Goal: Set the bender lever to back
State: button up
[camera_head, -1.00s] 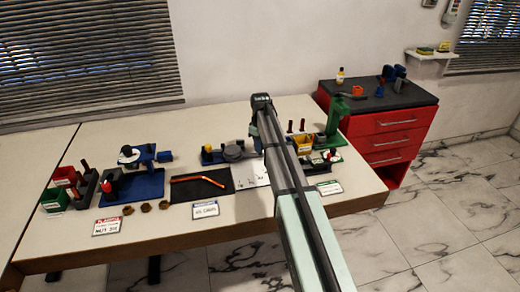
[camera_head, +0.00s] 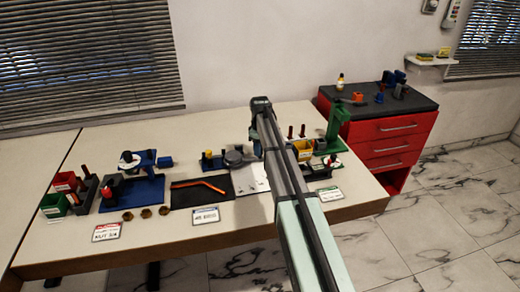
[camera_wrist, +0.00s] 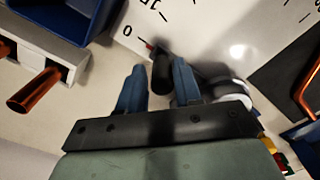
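In the wrist view the bender lever shows as a black upright grip (camera_wrist: 162,73) beside the white dial plate (camera_wrist: 205,30), near its 0 mark. My gripper (camera_wrist: 158,66) has its two blue fingers apart, one on each side of the grip. A gap shows on the left of the grip; the right finger is very near it, and I cannot tell whether it touches. In the head view the bender's grey disc (camera_head: 235,158) is on the bench, left of my arm.
A black mat (camera_head: 190,197) with an orange bent tube (camera_head: 205,186) lies left of the plate. A green press (camera_head: 337,121) stands at the right. In the wrist view a white block with copper rods (camera_wrist: 35,92) is at the left.

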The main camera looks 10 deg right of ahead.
jog(key=shift+o, duration=1.2)
jog(key=shift+s, duration=0.1)
notch_tip(320, 180, up, 14)
jog(key=shift+f, duration=0.1)
